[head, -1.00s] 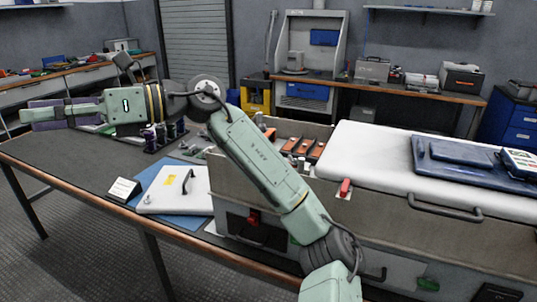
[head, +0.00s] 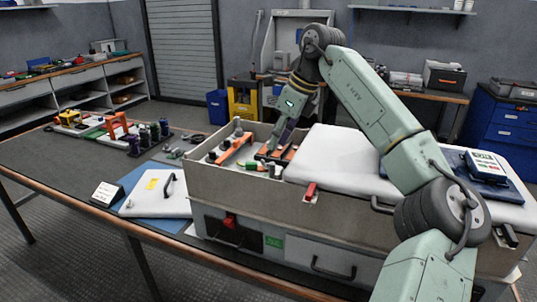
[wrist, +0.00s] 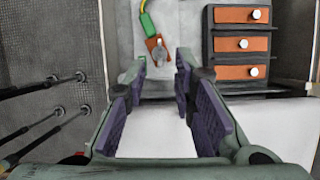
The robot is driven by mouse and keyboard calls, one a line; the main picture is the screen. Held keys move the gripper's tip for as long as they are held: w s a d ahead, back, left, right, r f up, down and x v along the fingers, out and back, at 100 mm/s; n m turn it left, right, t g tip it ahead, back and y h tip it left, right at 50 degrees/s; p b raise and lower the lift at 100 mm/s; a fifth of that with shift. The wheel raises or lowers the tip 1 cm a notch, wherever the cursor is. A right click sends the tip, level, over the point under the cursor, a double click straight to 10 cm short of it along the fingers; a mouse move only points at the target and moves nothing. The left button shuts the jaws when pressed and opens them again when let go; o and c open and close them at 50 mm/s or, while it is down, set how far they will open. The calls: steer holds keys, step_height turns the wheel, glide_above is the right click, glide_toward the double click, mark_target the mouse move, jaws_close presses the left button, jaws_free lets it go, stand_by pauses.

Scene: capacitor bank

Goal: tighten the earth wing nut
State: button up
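In the wrist view, a small grey wing nut (wrist: 161,49) sits on an orange lug (wrist: 153,43) at the end of a green-and-yellow earth lead (wrist: 146,22). My gripper (wrist: 162,68) is open and empty, with its purple-padded fingers spread on either side below the lug. The wing nut shows just beyond the fingertips, roughly midway between them; I see no contact. In the head view my gripper (head: 279,142) points down into the open part of the cabinet (head: 240,187). The wing nut cannot be made out there.
Orange bars with white studs (wrist: 242,44) stand right of the lug. The white cover (head: 335,152) lies on the cabinet's right side, with a meter (head: 485,164) beyond. A white panel (head: 155,195) with a handle lies on a blue mat. The bench's left front is clear.

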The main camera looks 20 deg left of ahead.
mark_target(265, 163)
steer(key=p+x, duration=0.1)
steer(key=x, duration=0.5)
steer(key=shift+a+f, duration=0.15)
jaws_close()
